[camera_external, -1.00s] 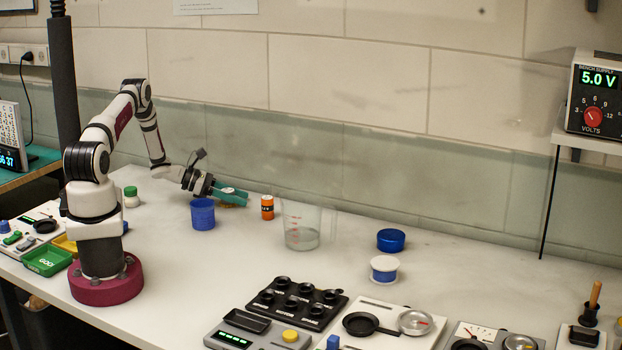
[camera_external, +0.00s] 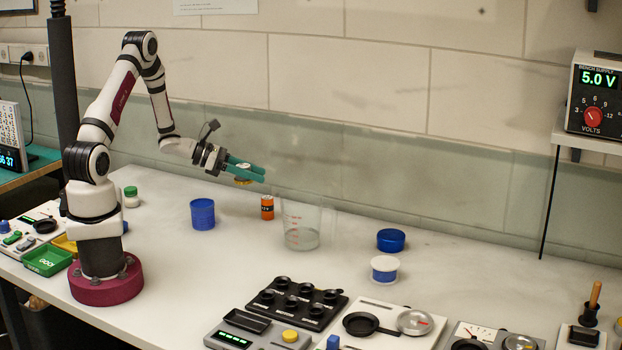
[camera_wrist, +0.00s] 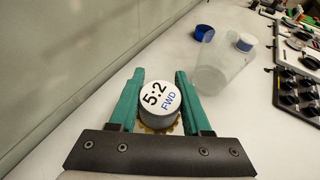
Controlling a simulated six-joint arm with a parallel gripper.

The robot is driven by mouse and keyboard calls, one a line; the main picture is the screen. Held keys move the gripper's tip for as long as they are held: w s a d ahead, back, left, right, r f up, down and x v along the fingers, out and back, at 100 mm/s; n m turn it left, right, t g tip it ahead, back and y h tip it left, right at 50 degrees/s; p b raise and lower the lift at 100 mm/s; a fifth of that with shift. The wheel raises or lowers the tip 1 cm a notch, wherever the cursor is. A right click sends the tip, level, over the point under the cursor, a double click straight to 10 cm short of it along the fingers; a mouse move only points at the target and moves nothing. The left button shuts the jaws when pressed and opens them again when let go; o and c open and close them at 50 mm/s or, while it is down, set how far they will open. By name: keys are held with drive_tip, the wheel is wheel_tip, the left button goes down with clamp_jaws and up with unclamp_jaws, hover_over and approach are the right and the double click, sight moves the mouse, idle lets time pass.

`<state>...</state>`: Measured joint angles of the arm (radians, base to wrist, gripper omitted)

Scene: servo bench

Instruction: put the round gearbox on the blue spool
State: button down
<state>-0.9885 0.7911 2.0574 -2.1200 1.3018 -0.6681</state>
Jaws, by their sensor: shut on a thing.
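The round gearbox (camera_wrist: 158,98) has a white top marked 5:2 FWD, a grey side and a brass toothed rim underneath. My gripper (camera_wrist: 159,76) is shut on it, with a green finger on each side. In the external view my gripper (camera_external: 250,172) is above the bench, and only a brass-coloured part of the gearbox (camera_external: 242,182) shows under the fingers. The blue spool (camera_external: 384,268), with a white top flange and blue middle, stands upright on the bench, right of and nearer the camera than my gripper. It also shows in the wrist view (camera_wrist: 245,42).
A clear measuring beaker (camera_external: 302,228) stands between my gripper and the spool. An orange-black can (camera_external: 267,207) is close to the gripper. A blue round dish (camera_external: 390,240) sits behind the spool. A blue cup (camera_external: 202,214) is at the left.

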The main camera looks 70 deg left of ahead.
wheel_tip(320, 180, up, 10)
drive_tip(key=f, duration=0.1)
drive_tip(key=w+d+m+h, duration=0.2)
drive_tip(key=w+d, duration=0.9)
drive_tip(key=d, duration=0.2)
drive_tip(key=w+d+m+g+h, duration=0.3)
drive_tip(key=d, duration=3)
hover_over(395, 262)
drive_tip(key=f, duration=1.1)
drive_tip(key=shift+s+d+f, duration=0.15)
drive_tip(key=shift+s+f, duration=0.05)
drive_tip(key=shift+f, duration=0.05)
wheel_tip(395, 262, down, 4)
drive_tip(key=shift+w+f, duration=0.15)
drive_tip(key=shift+f, duration=0.1)
